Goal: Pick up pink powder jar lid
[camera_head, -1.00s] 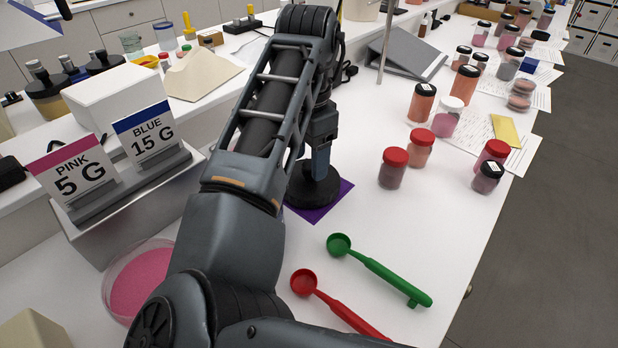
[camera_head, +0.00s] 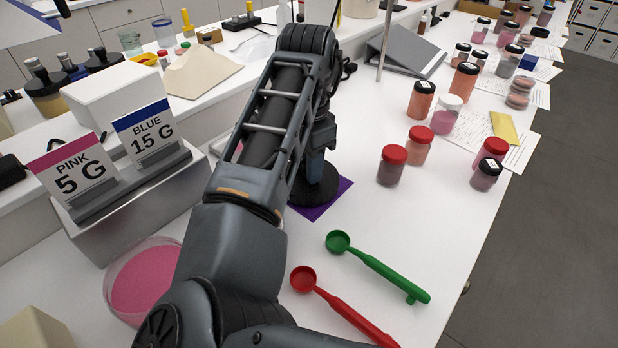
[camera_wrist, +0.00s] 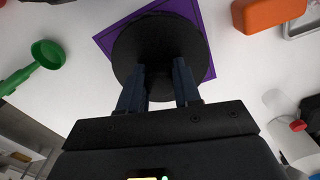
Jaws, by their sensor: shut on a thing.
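A wide, dark, round lid (camera_head: 315,190) is at the purple mat (camera_head: 334,198) in the middle of the bench. My gripper (camera_wrist: 160,88) is shut on it; its two fingers reach to the middle of the dark disc (camera_wrist: 141,35) in the wrist view. The fingers hide the part they grip. I cannot tell whether the lid touches the mat (camera_wrist: 205,25) or hangs just above it. An open round dish of pink powder (camera_head: 145,282) stands at lower left, partly behind my arm.
A green scoop (camera_head: 385,275) and a red scoop (camera_head: 345,315) lie in front of the mat. Red-capped jars (camera_head: 392,165) stand to the right, with several more jars behind. A metal stand (camera_head: 135,205) with pink and blue weight cards is at left. The bench between mat and scoops is clear.

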